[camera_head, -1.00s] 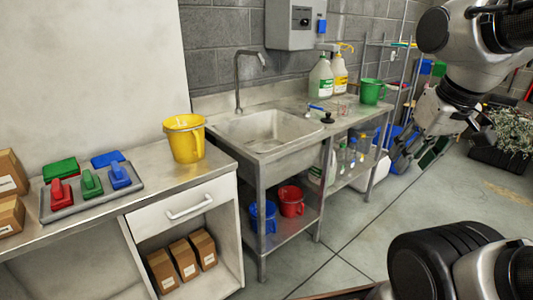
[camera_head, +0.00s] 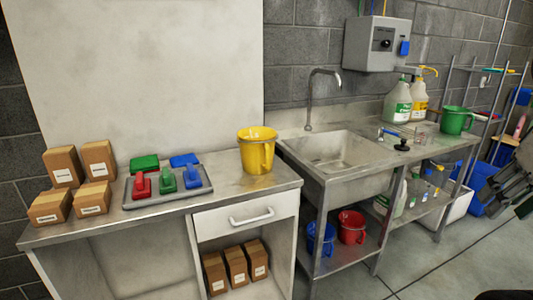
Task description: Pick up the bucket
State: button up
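Several buckets are in view, and I cannot tell which one the task means. A yellow bucket (camera_head: 257,152) with a side handle stands upright on the counter, left of the sink. A green bucket (camera_head: 456,120) stands at the right end of the sink bench. A blue bucket (camera_head: 321,239) and a red bucket (camera_head: 351,228) stand on the shelf below the sink. My gripper (camera_head: 503,196) shows only in part at the right edge, dark and away from all the buckets. Its opening is not clear.
A grey tray (camera_head: 150,201) with red, green and blue pads lies on the counter (camera_head: 235,188). Cardboard boxes (camera_head: 66,168) stand at its left, with more below the drawer (camera_head: 246,216). The sink (camera_head: 335,150) and soap bottles (camera_head: 397,103) are to the right. Open floor (camera_head: 440,268) lies at lower right.

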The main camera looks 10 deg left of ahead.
aim_at(257, 144)
jog(key=i+u, duration=0.35)
jog(key=i+l+u, duration=0.3)
jog(key=i, duration=0.15)
jog(key=i+l+u, duration=0.35)
jog(key=j, duration=0.1)
